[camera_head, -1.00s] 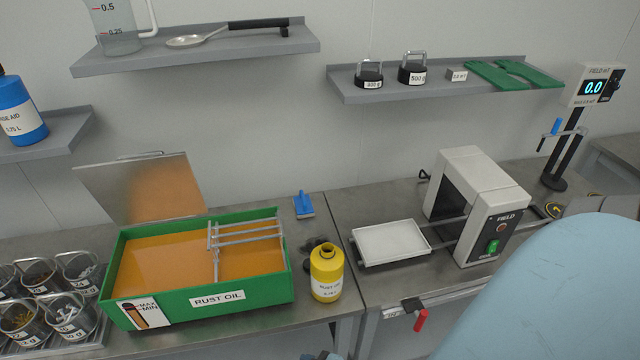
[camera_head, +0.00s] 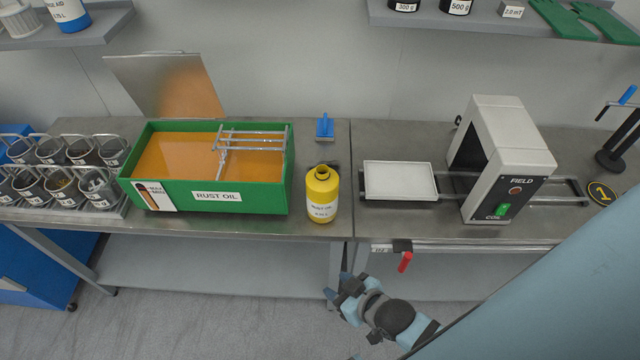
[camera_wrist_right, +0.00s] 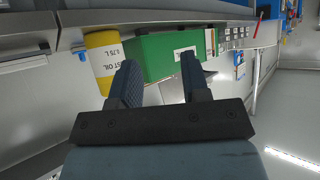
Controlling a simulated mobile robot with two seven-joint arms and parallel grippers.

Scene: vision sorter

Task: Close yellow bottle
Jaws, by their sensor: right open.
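The yellow bottle (camera_head: 321,205) labelled rust oil stands upright near the front edge of the table, just right of the green tank. Its top shows a dark open mouth with no cap on it. My right gripper (camera_head: 339,287) is open and empty, below and in front of the table edge, apart from the bottle. In the right wrist view the open fingers (camera_wrist_right: 159,72) point toward the bench, with the bottle (camera_wrist_right: 104,62) to the left of them. My left gripper is not in view.
The green rust oil tank (camera_head: 214,206) stands left of the bottle, a white tray (camera_head: 400,180) and the field machine (camera_head: 500,165) to the right. A red-handled lever (camera_head: 404,262) sticks out from the table front.

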